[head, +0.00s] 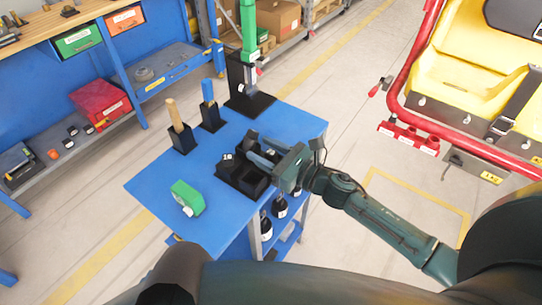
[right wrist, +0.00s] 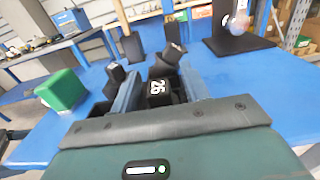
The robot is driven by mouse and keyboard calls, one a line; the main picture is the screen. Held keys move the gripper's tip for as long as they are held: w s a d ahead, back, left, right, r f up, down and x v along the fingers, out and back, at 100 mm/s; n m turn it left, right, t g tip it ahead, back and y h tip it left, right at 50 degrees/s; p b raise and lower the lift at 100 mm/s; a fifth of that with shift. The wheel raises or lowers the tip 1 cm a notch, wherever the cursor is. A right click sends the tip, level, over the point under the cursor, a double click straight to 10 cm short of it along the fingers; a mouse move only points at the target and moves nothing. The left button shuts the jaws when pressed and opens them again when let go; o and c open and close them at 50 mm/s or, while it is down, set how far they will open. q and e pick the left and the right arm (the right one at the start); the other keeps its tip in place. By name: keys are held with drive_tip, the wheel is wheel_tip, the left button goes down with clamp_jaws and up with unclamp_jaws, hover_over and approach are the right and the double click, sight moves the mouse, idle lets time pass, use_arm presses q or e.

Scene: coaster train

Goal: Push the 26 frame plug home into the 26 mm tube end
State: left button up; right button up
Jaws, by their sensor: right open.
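My right gripper (head: 258,152) is open over a black tray (head: 233,182) on the blue table. In the right wrist view, the black plug marked 26 (right wrist: 157,90) sits between the spread fingers, apart from the palm; I cannot tell whether a finger touches it. A black plug marked 18 (head: 228,157) shows beside the gripper in the head view. Red tube ends (head: 408,139) with white labels stick out from the red frame at the right. Their labels are too small to read. My left gripper is not in view.
A green block-like item (head: 187,198) lies on the blue table (head: 155,185). A wooden-handled tool (head: 175,115) and a blue-handled tool (head: 208,92) stand in black holders. A black stand (head: 250,102) is at the back. Open floor separates the table from the yellow-seated car (head: 450,75).

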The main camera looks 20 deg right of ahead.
drive_tip(key=shift+c, duration=0.5)
clamp_jaws()
wheel_tip(320, 180, up, 10)
drive_tip(key=p, duration=0.2)
idle(0.4)
